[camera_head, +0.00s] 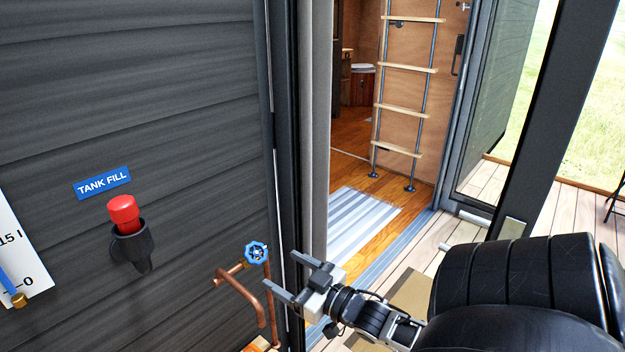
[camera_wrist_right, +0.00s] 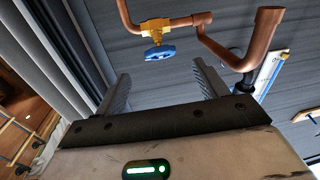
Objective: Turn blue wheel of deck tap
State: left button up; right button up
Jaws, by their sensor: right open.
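The blue wheel (camera_head: 256,252) sits on a copper deck tap (camera_head: 238,282) fixed low on the dark plank wall. My right gripper (camera_head: 285,275) is open and empty, just right of the wheel and apart from it in the head view. In the right wrist view the blue wheel (camera_wrist_right: 160,52) shows ahead of the open fingers (camera_wrist_right: 160,85), between their lines and beyond the tips. A brass valve body (camera_wrist_right: 155,26) and copper pipe (camera_wrist_right: 240,50) join it there. My left gripper is not in view.
A red-capped tank fill fitting (camera_head: 124,215) sticks out of the wall under a blue sign (camera_head: 102,183). A level gauge (camera_head: 18,255) is at the far left. A doorway right of the wall shows a striped rug (camera_head: 358,220) and a ladder (camera_head: 407,100).

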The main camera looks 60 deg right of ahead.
jog(key=s, duration=0.6)
jog(key=shift+s, duration=0.25)
jog(key=shift+f, duration=0.1)
dwell(1.1)
